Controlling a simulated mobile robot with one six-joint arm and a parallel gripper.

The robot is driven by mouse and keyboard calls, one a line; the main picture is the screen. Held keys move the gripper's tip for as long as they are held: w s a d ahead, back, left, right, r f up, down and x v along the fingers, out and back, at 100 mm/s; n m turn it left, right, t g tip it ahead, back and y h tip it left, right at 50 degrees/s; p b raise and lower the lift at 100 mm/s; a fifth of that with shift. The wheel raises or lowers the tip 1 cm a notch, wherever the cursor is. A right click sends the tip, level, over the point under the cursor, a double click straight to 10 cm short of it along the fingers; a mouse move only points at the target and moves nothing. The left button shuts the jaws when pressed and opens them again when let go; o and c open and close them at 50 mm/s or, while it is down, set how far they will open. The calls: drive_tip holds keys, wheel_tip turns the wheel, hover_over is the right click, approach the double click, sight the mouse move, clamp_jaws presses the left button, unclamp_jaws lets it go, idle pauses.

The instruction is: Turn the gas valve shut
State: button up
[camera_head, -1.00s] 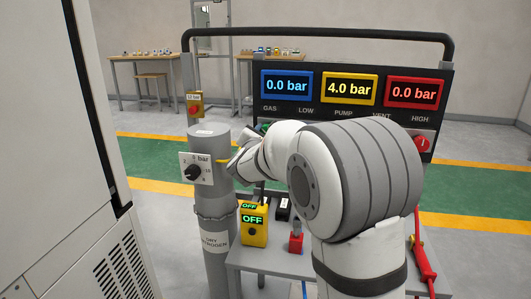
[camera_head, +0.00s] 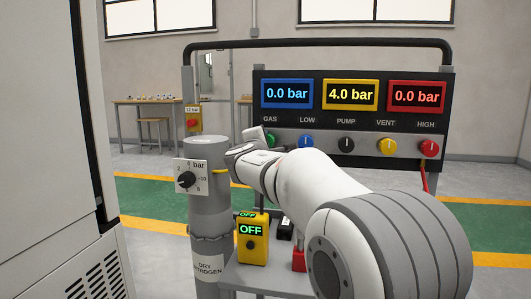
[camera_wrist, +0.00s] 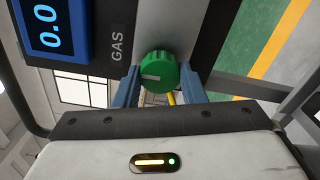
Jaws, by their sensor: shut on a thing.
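The gas valve is a green knob (camera_wrist: 162,72) under the label GAS on the panel, with a white mark pointing toward the label side. The blue display (camera_head: 287,94) above reads 0.0 bar.
The yellow-framed display (camera_head: 350,95) reads 4.0 bar and the red-framed display (camera_head: 416,94) 0.0 bar. Blue (camera_head: 306,141), black (camera_head: 346,144), yellow (camera_head: 386,145) and red (camera_head: 429,147) knobs line the panel. A grey cylinder (camera_head: 208,215) stands left, near a yellow OFF box (camera_head: 252,243).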

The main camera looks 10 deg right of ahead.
drive_tip(key=shift+m, duration=0.3)
drive_tip(key=o, duration=1)
drive_tip(key=shift+s, duration=0.1)
drive_tip(key=v, duration=0.7)
drive_tip(key=shift+s+a+p, duration=0.15)
drive_tip(key=shift+s+p, duration=0.15)
drive_tip(key=shift+p, duration=0.1)
